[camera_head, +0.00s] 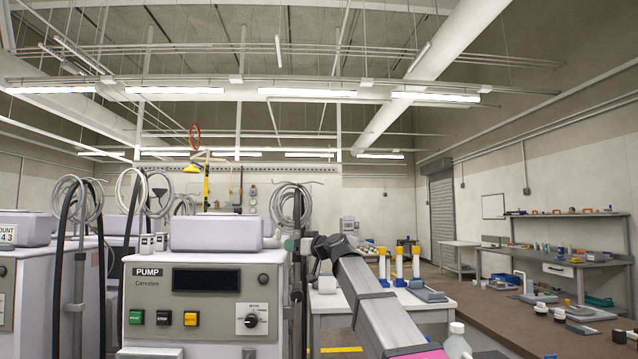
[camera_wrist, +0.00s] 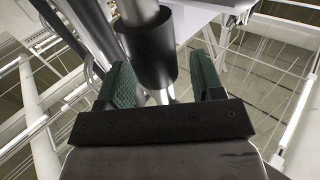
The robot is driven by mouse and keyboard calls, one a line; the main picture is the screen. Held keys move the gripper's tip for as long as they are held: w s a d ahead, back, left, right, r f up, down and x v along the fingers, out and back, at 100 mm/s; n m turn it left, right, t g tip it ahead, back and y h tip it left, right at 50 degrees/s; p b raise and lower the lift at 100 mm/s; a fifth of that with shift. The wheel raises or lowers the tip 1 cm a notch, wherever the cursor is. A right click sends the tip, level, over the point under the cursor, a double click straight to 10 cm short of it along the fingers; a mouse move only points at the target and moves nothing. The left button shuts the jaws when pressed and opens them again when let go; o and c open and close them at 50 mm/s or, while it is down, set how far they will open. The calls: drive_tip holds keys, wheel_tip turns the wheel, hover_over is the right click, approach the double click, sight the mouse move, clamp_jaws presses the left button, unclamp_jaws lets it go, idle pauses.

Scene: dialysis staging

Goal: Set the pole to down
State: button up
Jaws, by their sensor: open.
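The wrist view shows a silver metal pole (camera_wrist: 138,10) with a black sleeve (camera_wrist: 152,58) around it. The sleeve lies between the two green fingers of my gripper (camera_wrist: 165,82), which are open on either side. Whether either finger touches it I cannot tell. In the head view, a dark pole (camera_head: 297,262) with a coiled grey hose stands at the right side of the white pump machine (camera_head: 210,275). My arm reaches up to that side from the lower right; its far end hides part of the area, and my fingers are not clear there.
The pump's front has coloured buttons, a dark display (camera_head: 206,280) and a knob (camera_head: 250,321). Another machine (camera_head: 30,280) with a dark pole (camera_head: 80,270) stands at left. A white table (camera_head: 430,310) and a bottle (camera_head: 457,340) are at right. A grey workbench (camera_head: 560,265) lines the right wall.

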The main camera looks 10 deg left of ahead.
wheel_tip(320, 180, up, 2)
drive_tip(key=v, duration=1.1)
drive_tip(key=x, duration=1.3)
wheel_tip(320, 180, up, 18)
drive_tip(key=r+v, duration=0.1)
drive_tip(key=v, duration=1.1)
drive_tip(key=shift+r, duration=0.3)
